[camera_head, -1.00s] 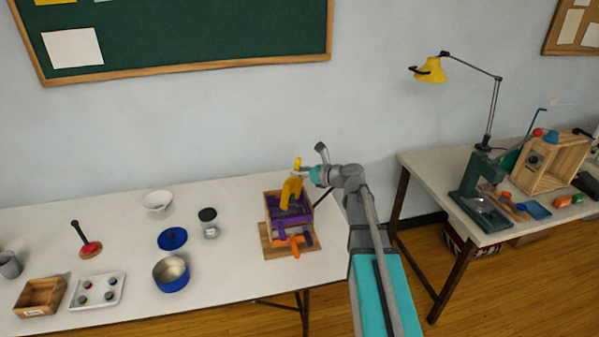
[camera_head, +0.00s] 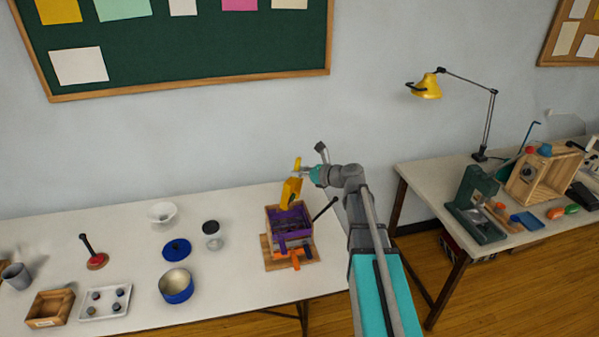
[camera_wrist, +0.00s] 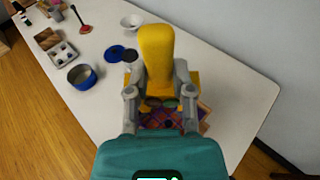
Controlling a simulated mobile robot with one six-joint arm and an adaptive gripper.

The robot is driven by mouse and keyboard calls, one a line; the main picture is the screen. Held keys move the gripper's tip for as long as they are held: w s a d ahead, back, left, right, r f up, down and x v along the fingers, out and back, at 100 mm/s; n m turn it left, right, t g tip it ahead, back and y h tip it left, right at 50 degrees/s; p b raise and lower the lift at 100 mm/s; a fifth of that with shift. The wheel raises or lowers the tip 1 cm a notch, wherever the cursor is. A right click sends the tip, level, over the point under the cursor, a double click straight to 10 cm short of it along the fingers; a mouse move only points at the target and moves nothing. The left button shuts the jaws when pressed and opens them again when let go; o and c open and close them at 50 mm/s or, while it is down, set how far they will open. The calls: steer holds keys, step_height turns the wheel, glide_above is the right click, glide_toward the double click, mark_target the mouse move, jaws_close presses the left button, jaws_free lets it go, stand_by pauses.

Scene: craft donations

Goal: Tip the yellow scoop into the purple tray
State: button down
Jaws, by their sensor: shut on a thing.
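The yellow scoop (camera_head: 291,192) is held by my gripper (camera_head: 303,174) above the purple tray (camera_head: 281,214), and its bowl end points down in the head view. In the wrist view my gripper (camera_wrist: 159,97) is shut on the scoop's thick yellow handle (camera_wrist: 156,55), with a finger on each side. The purple tray (camera_wrist: 152,121) shows beneath it, partly hidden by the gripper. A few small reddish and green pieces show between the fingers; I cannot tell whether they are in the scoop or the tray.
The tray sits with a wooden box on a wooden board (camera_head: 268,261), with orange parts in front. A dark rod (camera_head: 326,208) sticks up at its right. A blue pot (camera_head: 176,287), blue lid (camera_head: 176,249), jar (camera_head: 211,232) and white bowl (camera_head: 161,212) stand left.

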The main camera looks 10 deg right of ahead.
mark_target(299, 158)
stand_by(0.4)
steer(key=p, duration=0.2)
steer(key=shift+r+g+h+p, duration=0.35)
steer(key=shift+r+g+h, duration=0.05)
steer(key=g+h+p, duration=0.1)
steer(key=p, duration=0.2)
steer(key=r+g+h+p, duration=0.1)
steer(key=p, duration=0.2)
steer(key=shift+g+h, duration=0.4)
steer(key=g+h+p, duration=0.2)
steer(key=p, duration=0.1)
steer(key=r+g+h+p, duration=0.1)
steer(key=g+h+p, duration=0.1)
steer(key=p, duration=0.2)
steer(key=shift+w+r, duration=0.15)
steer(key=shift+r, duration=0.05)
steer(key=g+h+p, duration=0.2)
steer(key=g+h, duration=0.1)
steer(key=shift+a+r+g+p, duration=0.1)
steer(key=shift+r+g+p, duration=0.2)
steer(key=shift+r+p, duration=0.1)
steer(key=g+h, duration=0.2)
steer(key=shift+r+g+h+b, duration=0.3)
steer(key=shift+h+b, duration=0.05)
steer(key=shift+h, duration=0.05)
steer(key=shift+r+g+h, duration=0.15)
steer(key=shift+g+h, duration=0.15)
